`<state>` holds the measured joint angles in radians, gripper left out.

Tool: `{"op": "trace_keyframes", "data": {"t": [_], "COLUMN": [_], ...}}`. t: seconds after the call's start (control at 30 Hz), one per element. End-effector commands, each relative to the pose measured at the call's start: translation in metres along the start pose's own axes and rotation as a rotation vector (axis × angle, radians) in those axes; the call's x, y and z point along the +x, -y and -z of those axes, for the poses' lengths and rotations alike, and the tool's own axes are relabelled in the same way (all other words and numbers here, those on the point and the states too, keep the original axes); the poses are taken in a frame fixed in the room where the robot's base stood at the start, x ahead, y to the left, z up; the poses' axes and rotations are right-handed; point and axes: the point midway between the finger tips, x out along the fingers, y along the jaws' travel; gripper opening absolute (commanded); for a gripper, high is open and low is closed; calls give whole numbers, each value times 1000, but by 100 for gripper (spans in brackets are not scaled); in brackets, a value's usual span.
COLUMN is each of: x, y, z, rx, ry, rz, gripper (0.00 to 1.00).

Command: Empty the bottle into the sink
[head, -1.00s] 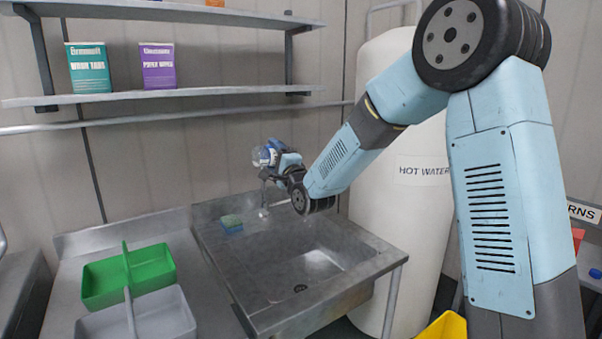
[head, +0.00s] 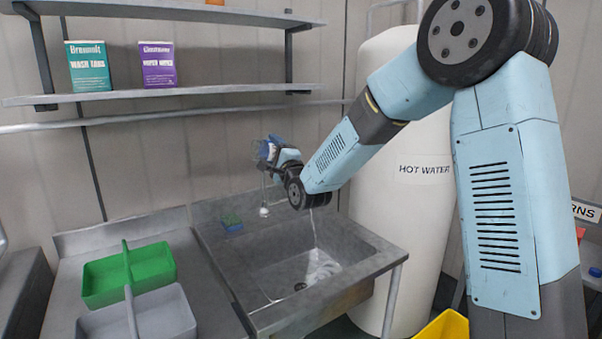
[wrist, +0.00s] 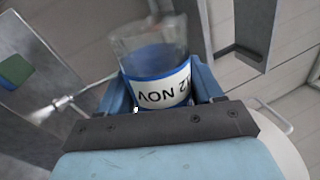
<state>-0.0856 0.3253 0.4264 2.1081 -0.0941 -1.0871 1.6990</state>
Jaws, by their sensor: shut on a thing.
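My gripper (head: 278,153) is shut on the bottle (head: 266,152) above the back of the sink. In the wrist view the bottle (wrist: 152,60) is between the two blue fingers (wrist: 160,88). It is clear, with a blue-edged white label whose lettering, "12 NOV", reads upside down. The metal sink (head: 345,243) lies below my arm. A thin stream of water (head: 314,230) falls into its basin and splashes near the middle. The top of the stream is hidden behind my wrist, so its source does not show. The bottle's mouth is also hidden.
A sponge (head: 231,222) lies on the sink's back left ledge, near the tap (head: 264,209). A green caddy (head: 105,278) and a grey caddy (head: 165,315) stand on the left counter. A shelf (head: 215,91) with two boxes hangs above. The white water tank (head: 405,235) is behind my arm.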

Motion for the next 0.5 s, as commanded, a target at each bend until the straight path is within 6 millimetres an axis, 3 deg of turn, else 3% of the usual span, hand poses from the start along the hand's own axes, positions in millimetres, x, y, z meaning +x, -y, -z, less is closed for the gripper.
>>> {"op": "trace_keyframes", "data": {"t": [0.5], "x": [1], "y": [5], "z": [1], "rx": [59], "ry": [-17], "rz": [1], "gripper": [34]}}
